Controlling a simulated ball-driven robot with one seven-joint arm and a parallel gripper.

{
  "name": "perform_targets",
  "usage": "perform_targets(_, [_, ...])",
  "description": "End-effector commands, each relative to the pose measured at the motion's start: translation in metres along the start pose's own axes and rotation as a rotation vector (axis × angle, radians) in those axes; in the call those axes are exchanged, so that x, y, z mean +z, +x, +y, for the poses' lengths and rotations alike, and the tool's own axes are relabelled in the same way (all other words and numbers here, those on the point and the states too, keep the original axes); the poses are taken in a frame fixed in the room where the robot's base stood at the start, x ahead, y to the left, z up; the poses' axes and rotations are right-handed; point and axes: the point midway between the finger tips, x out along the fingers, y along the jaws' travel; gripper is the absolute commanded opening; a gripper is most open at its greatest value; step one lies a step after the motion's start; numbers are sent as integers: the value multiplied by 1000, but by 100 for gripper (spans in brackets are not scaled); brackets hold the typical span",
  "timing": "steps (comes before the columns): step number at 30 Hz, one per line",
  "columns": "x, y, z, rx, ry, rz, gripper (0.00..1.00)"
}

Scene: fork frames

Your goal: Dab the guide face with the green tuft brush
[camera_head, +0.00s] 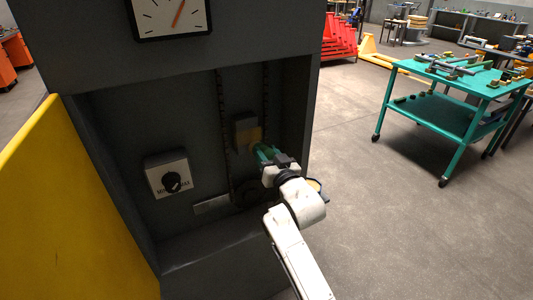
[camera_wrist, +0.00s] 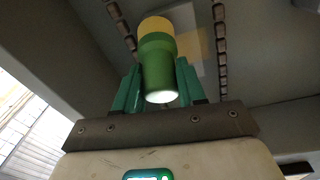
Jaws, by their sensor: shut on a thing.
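My gripper (camera_head: 266,157) is shut on the green tuft brush (camera_wrist: 158,70), a green cylinder with a yellow tuft (camera_wrist: 155,25) at its far end. In the wrist view the brush stands between the two green fingers, tuft pointing away from my gripper. The guide face appears to be the yellowish square patch (camera_wrist: 191,45) just behind and right of the tuft. In the head view it shows on a small grey block (camera_head: 244,130) inside the dark cabinet, right at the brush end. I cannot tell whether the tuft touches it.
The dark cabinet recess (camera_head: 130,120) has side walls close around my arm. A dial plate (camera_head: 168,175) is left of my gripper, and chains hang beside the block. A yellow panel (camera_head: 60,200) stands at left. A green cart (camera_head: 450,110) stands right, with open floor between.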

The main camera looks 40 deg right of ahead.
Motion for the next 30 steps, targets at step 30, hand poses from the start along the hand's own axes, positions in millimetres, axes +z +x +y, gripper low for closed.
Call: perform_targets(30, [-4,-13,-23,-2,-1,4,0])
